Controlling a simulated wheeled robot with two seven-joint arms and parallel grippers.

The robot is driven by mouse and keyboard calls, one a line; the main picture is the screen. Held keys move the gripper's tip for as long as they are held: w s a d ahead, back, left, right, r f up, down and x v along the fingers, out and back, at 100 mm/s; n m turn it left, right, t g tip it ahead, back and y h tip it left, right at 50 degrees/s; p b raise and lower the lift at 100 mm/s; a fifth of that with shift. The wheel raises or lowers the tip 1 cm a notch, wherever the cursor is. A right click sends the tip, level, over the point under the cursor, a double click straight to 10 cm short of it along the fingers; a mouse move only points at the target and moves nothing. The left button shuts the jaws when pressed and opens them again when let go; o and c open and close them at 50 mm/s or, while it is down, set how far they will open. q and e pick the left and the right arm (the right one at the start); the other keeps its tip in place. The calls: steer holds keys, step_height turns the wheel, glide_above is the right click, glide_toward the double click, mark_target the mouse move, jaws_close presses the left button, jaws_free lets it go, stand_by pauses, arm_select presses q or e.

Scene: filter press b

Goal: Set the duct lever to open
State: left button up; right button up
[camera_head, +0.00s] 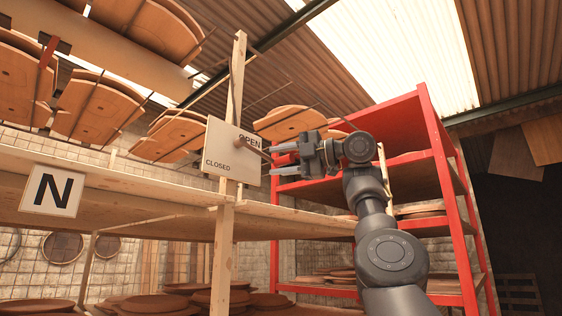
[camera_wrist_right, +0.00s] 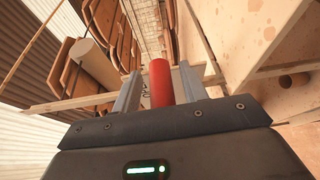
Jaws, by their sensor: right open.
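A pale board (camera_head: 222,164) marked OPEN at its upper right and CLOSED at its lower left is fixed to a wooden post. A brownish lever part (camera_head: 247,141) sticks out from it near the word OPEN. My right gripper (camera_head: 272,160) reaches in from the right in front of the board's right edge, jaws open. In the right wrist view a red cylinder (camera_wrist_right: 160,83), seemingly the lever's grip, stands between the two fingers (camera_wrist_right: 159,88) with a gap on each side. The grip's far end is hard to make out. My left gripper is not in view.
A wooden shelf (camera_head: 120,190) with an N sign (camera_head: 51,191) runs along the left. A red metal rack (camera_head: 438,150) stands behind my right arm. A pale wooden cylinder (camera_wrist_right: 95,62) shows beside the gripper.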

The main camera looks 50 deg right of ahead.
steer(key=b+v, duration=0.1)
steer(key=v, duration=0.9)
steer(key=shift+s+b, duration=0.25)
steer(key=shift+b, duration=0.05)
steer(key=shift+s+d, duration=0.1)
steer(key=shift+d, duration=0.05)
